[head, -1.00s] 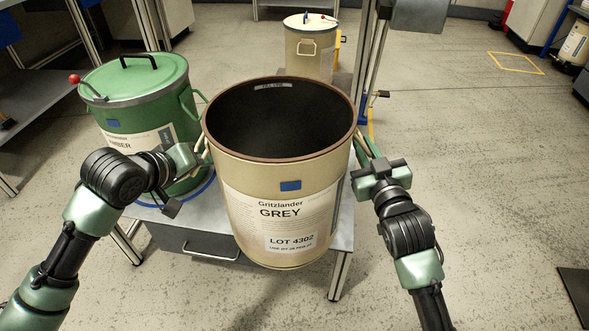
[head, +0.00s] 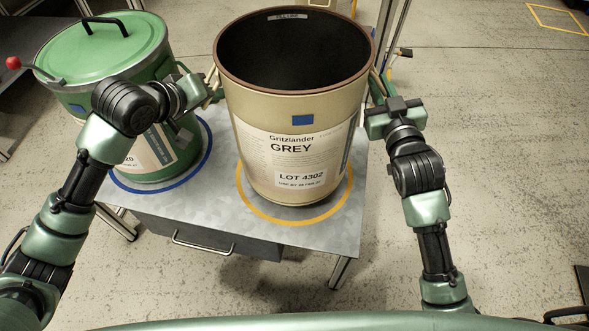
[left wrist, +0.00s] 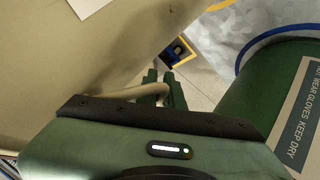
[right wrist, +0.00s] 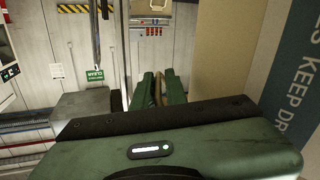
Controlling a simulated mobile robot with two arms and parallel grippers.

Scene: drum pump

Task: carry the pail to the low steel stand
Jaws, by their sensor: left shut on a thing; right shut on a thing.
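The pail (head: 265,160) is a beige, open-topped drum with a brown rim and a "GREY" label. It is upright over the yellow ring (head: 268,219) on the low steel stand (head: 215,205). I cannot tell if its base touches the top. My left gripper (head: 213,90) is shut on the pail's left handle, which also shows in the left wrist view (left wrist: 135,92). My right gripper (head: 377,88) is shut on the right handle, partly hidden between the fingers in the right wrist view (right wrist: 159,88).
A green lidded pail (head: 102,70) stands inside a blue ring (head: 203,160) on the stand's left side, close to my left arm. A post (head: 388,40) rises behind the stand. The floor (head: 490,160) to the right is clear.

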